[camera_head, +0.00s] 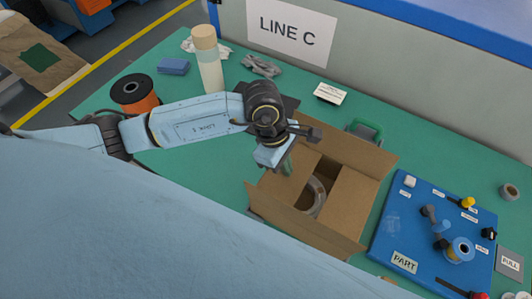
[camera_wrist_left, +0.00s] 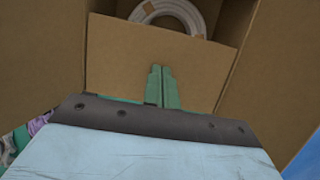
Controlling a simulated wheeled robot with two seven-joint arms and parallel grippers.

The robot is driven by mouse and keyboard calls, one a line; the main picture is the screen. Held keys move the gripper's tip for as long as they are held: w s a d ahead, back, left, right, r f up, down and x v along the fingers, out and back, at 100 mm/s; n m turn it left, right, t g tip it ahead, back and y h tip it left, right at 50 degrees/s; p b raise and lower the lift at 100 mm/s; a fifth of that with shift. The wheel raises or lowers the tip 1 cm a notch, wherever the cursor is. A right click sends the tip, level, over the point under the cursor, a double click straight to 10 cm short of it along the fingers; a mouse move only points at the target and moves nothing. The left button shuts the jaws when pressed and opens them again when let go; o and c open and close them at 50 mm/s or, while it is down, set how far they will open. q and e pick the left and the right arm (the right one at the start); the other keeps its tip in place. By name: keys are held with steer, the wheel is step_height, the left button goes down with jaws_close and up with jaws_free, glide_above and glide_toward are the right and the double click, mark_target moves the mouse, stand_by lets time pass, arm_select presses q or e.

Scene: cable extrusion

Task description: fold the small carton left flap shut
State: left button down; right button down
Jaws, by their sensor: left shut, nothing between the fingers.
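The small open carton (camera_head: 349,190) stands on the green table, with a pale coil (camera_head: 315,196) inside. Its flaps spread outward at the near side and the far right; its left side is partly behind my arm. My left gripper (camera_head: 287,165) is over the carton's left part, shut and empty, fingers pointing down. In the left wrist view the shut green fingers (camera_wrist_left: 162,86) lie in front of a brown carton panel (camera_wrist_left: 205,75), with the coil (camera_wrist_left: 172,12) beyond its edge. I cannot tell whether the fingers touch the panel. My right gripper is not in view.
A blue board (camera_head: 408,225) with knobs and a spool is close on the carton's right. A green-handled tool (camera_head: 366,130) lies behind it. An orange spool (camera_head: 135,92), a bottle (camera_head: 209,65), grey gloves (camera_head: 261,66) and a small card (camera_head: 330,94) stand or lie farther back.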

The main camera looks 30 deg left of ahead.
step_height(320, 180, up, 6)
steer(key=p, duration=0.6)
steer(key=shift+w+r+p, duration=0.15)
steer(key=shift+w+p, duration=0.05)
steer(key=shift+p, duration=0.15)
stand_by(1.0)
